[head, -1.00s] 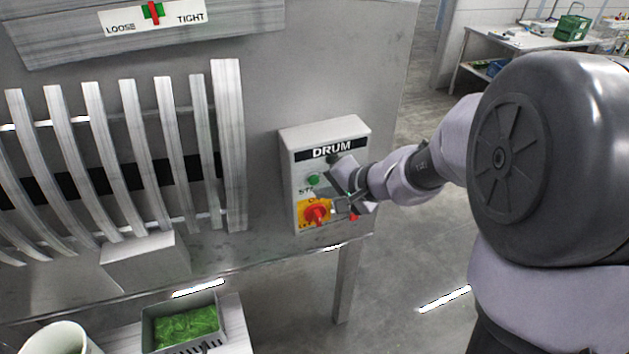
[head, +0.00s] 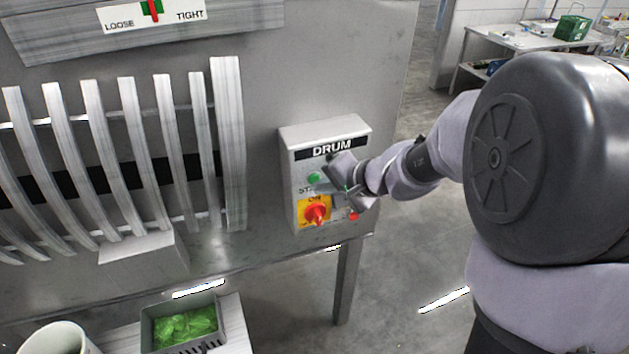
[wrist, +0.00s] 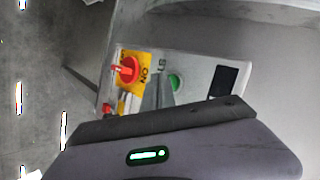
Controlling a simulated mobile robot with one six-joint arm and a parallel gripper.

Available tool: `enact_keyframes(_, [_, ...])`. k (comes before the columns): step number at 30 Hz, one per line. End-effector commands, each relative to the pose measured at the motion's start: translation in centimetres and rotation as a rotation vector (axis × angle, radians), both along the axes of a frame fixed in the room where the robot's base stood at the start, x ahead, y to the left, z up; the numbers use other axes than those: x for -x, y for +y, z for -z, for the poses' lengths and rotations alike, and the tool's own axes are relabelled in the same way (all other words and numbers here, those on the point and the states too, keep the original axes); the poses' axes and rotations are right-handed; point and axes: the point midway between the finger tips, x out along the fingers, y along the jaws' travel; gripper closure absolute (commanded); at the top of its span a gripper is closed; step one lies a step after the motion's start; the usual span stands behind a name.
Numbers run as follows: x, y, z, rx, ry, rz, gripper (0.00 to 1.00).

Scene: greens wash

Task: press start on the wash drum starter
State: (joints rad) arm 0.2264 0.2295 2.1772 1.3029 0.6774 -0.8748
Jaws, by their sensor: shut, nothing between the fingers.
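The wash drum starter (head: 299,160) is a grey box labelled DRUM on the metal machine panel. Its green start button (head: 313,178) sits above the red rotary switch (head: 316,213) on its yellow plate. In the wrist view the green button (wrist: 175,83) and the red switch (wrist: 128,70) also show. A small red button (head: 353,216) is at the box's lower right. My gripper (head: 328,181) is shut and empty, in front of the box close to the green button. I cannot tell whether it touches. My gripper's body hides part of the box's right side.
Curved metal drum bars (head: 130,150) fill the panel's left. A grey crate of greens (head: 152,337) and a white bucket (head: 55,340) stand below. A table with a green crate (head: 572,28) is at the back right. Open floor lies right of the panel.

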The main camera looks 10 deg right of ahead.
Motion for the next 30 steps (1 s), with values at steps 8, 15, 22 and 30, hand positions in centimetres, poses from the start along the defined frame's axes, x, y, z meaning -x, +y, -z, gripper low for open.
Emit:
enact_keyframes(8, [-0.07,0.02,0.0,0.001,0.0,-0.001,1.0])
enact_keyframes(15, [-0.34,0.08,0.02,0.001,0.0,-0.002,1.0])
enact_keyframes(22, [-0.61,0.14,0.03,0.001,0.001,-0.001,1.0])
enact_keyframes(30, [-0.95,0.19,0.01,0.0,0.0,-0.001,1.0])
